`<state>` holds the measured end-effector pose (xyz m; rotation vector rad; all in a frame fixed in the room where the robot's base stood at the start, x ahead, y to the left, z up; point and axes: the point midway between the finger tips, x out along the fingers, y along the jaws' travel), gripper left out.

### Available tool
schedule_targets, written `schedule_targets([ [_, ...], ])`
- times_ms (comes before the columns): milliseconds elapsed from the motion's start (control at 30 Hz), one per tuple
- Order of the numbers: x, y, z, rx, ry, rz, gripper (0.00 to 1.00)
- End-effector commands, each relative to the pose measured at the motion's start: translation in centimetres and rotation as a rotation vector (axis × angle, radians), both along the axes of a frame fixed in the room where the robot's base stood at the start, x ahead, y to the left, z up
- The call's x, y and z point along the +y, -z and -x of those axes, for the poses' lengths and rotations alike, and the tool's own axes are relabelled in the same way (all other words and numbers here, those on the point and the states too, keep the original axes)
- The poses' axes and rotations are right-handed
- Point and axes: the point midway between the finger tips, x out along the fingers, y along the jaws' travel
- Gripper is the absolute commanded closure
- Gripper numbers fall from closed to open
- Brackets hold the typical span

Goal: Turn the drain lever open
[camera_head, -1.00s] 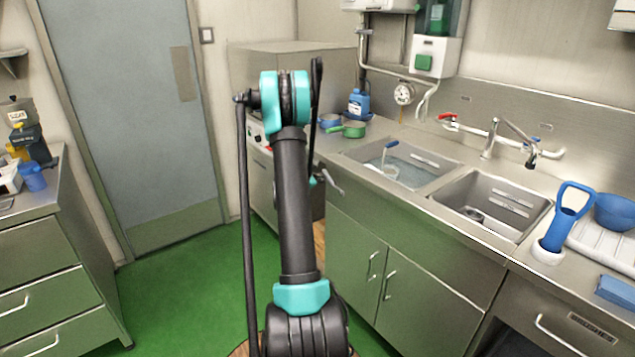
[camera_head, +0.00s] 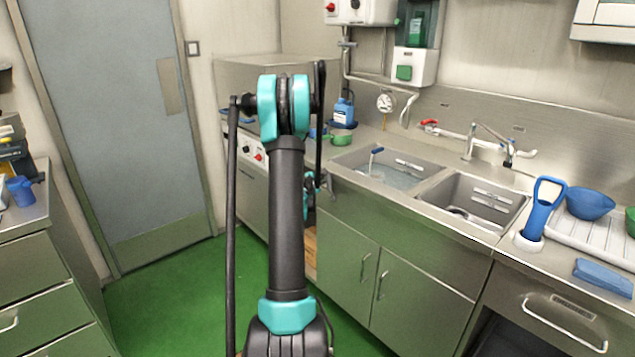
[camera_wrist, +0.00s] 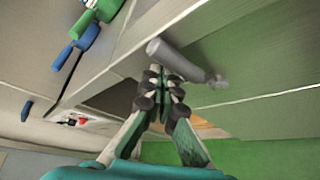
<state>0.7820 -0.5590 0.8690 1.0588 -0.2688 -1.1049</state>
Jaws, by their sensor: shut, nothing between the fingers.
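A grey metal lever (camera_wrist: 182,60) sticks out by the cabinet front under the sink in the wrist view, with a thick rounded end and a thin end; I take it for the drain lever. In the head view a small part of it (camera_head: 328,183) shows beside my arm. My gripper (camera_wrist: 166,90) is shut and empty, its fingertips just below the lever in the picture; I cannot tell if they touch it. In the head view my arm hides most of the gripper, with a teal part (camera_head: 308,190) showing.
The left sink basin (camera_head: 345,157) holds water and a blue-handled tool (camera_head: 374,160). The right basin (camera_head: 480,188) looks empty. A green pan (camera_head: 341,137) and a blue jug (camera_head: 344,110) stand on the counter. Cabinet doors (camera_head: 345,255) lie below; green floor (camera_head: 165,290) is open.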

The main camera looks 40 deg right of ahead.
Motion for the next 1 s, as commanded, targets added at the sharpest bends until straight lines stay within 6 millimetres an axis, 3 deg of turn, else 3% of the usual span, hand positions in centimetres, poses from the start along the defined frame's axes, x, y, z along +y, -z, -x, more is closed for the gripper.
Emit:
schedule_targets([
  [400,-0.2,-0.3,1.7,0.001,0.001,0.0,1.0],
  [1000,-0.3,-0.4,2.1,0.004,0.006,0.001,1.0],
])
